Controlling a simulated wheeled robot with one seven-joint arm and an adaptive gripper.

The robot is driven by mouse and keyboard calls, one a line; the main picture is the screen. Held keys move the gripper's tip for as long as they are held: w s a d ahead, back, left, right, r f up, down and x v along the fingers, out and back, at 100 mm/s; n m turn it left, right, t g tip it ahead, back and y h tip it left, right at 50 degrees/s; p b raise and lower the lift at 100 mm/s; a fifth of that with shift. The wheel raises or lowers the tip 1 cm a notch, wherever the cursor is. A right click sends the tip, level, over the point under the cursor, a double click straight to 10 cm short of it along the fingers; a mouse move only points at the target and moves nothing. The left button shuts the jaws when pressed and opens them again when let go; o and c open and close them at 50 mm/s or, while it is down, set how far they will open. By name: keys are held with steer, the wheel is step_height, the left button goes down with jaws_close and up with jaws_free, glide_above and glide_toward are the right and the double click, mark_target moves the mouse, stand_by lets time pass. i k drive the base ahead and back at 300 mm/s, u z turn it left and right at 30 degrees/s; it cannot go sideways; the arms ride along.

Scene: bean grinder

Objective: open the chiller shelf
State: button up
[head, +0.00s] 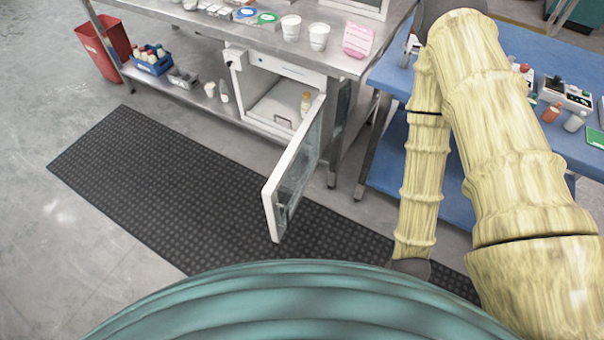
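The chiller (283,68) is a small white cabinet under the steel table. Its door (297,165) stands wide open, swung out toward me, with a glass-like pane in a white frame. Inside, a pale shelf (272,103) with a dark handle (283,120) at its front edge sits low in the cabinet. A small bottle with an orange-yellow cap (306,101) stands at the right of the inside. How far the shelf is pulled out is hard to tell. My gripper is not in view; my arm folds down at the right and its end is hidden behind my body.
The steel table (345,62) holds white cups (319,36) and a pink card (358,40). A blue table (390,75) stands at the right. A blue bottle crate (152,62) is on the lower shelf at left. The black floor mat (150,180) is clear left of the door.

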mark_target(281, 108)
steer(key=z, duration=1.2)
steer(key=i, duration=0.5)
steer(key=u, duration=1.3)
